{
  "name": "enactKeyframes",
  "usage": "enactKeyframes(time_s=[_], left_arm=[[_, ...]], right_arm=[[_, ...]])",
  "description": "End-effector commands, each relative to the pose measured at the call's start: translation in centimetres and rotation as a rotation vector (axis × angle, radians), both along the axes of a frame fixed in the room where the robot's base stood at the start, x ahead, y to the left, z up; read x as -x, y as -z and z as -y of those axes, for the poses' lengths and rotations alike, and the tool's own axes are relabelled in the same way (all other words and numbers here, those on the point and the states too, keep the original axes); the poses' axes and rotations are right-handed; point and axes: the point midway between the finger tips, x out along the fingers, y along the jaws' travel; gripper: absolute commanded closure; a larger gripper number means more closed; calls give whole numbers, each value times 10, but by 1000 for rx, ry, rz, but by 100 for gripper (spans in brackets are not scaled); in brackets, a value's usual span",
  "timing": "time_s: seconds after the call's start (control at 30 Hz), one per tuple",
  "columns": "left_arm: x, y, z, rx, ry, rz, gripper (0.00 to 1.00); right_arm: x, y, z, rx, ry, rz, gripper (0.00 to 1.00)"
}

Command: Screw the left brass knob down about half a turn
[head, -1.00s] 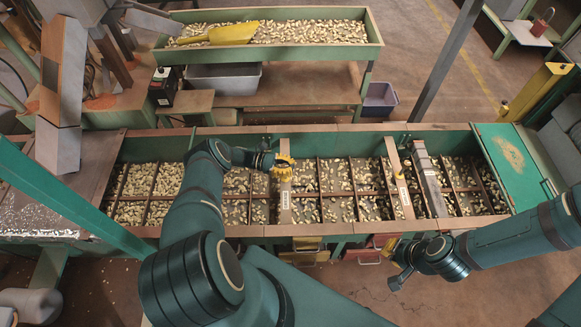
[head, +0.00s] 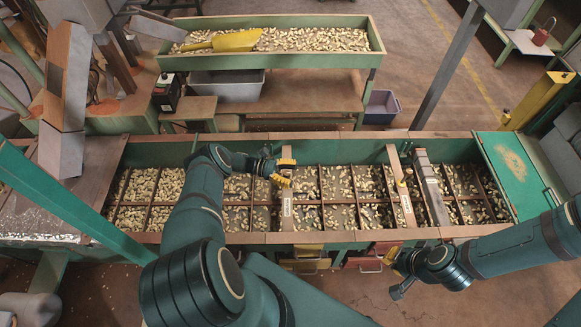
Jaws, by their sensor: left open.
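The left crossbar (head: 287,220), a narrow plate with a white label, spans the long green trough. My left gripper (head: 283,172) is over its far half, with its yellow fingertips apart, one farther back and one nearer. The left brass knob is not clearly seen; the fingers cover that spot, and I cannot tell whether they touch it. A second labelled crossbar (head: 407,207) with a small brass knob (head: 401,184) stands to the right. My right gripper (head: 394,268) hangs in front of the trough, away from both bars; its jaw opening is unclear.
The trough (head: 340,237) is split into several compartments of nuts. A grey bar (head: 432,190) and a green lid (head: 513,170) lie to the right. Behind stands a nut tray (head: 375,52) with a yellow scoop (head: 236,41). Red and yellow bins sit below the front edge.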

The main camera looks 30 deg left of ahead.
Motion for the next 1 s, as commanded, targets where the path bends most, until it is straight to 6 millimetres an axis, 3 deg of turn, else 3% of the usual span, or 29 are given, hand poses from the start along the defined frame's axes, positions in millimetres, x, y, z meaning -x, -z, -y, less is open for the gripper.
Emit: enactKeyframes(time_s=[0.63, 1.0], left_arm=[[1, -82, -2, -1, -1, 1, 42], [1, -96, -1, -2, -1, -1, 42]], right_arm=[[0, 0, 0, 0, 0, 0, 100], [0, 0, 0, 0, 0, 0, 100]])
